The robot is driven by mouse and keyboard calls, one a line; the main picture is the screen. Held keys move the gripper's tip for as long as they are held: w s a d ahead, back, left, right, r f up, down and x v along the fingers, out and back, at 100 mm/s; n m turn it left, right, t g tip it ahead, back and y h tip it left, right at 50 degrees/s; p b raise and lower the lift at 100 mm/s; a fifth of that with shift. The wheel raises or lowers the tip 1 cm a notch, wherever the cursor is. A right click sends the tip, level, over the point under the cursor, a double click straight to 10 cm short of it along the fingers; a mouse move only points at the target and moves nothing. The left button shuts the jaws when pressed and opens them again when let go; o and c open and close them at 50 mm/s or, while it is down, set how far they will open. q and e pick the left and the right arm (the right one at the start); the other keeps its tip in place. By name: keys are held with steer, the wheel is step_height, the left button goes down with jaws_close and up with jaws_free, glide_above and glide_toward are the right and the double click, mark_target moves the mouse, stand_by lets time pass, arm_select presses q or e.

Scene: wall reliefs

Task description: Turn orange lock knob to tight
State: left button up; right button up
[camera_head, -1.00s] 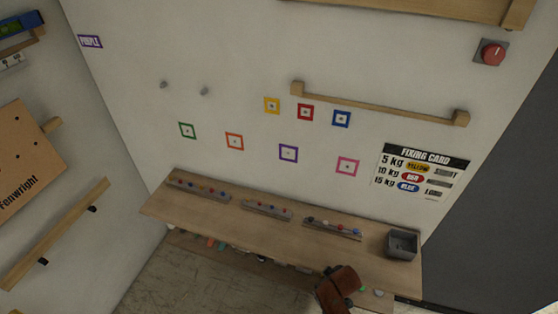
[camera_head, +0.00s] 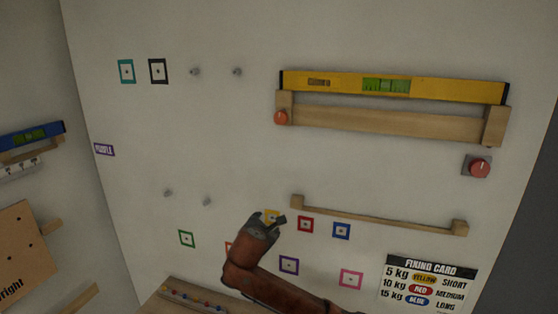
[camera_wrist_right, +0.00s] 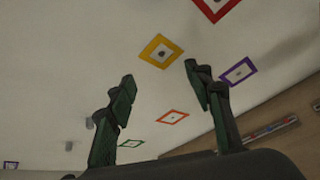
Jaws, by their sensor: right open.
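The orange lock knob (camera_head: 281,117) is a small round knob at the left end of the upper wooden rail (camera_head: 390,122) in the head view. A yellow spirit level (camera_head: 395,87) lies along the top of that rail. My right gripper (camera_head: 278,222) is in front of the wall, below the knob and well apart from it. In the right wrist view the two fingers of my right gripper (camera_wrist_right: 160,88) are spread with nothing between them. The knob is not in the wrist view. My left gripper is not in view.
A red knob on a grey plate (camera_head: 479,167) is at the right. A lower wooden rail (camera_head: 380,216) crosses the wall near several coloured squares. Grey pegs (camera_head: 195,72) stick out at the left. A fixing card (camera_head: 430,282) and a shelf (camera_head: 185,304) are below.

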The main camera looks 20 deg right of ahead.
step_height(320, 180, up, 17)
steer(key=n+t+h, duration=0.2)
steer(key=n+h+p, duration=0.1)
steer(key=h, duration=0.2)
glide_toward(280, 119)
steer(key=x, duration=0.2)
steer(key=shift+t, duration=0.4)
steer(key=p+x, duration=0.3)
steer(key=x, duration=0.3)
steer(key=shift+w+d, duration=0.1)
steer(key=shift+d, duration=0.1)
steer(key=shift+w+d+f+p, duration=0.2)
steer(key=shift+w+p, duration=0.1)
steer(key=shift+w, duration=0.1)
steer(key=c, duration=1.2)
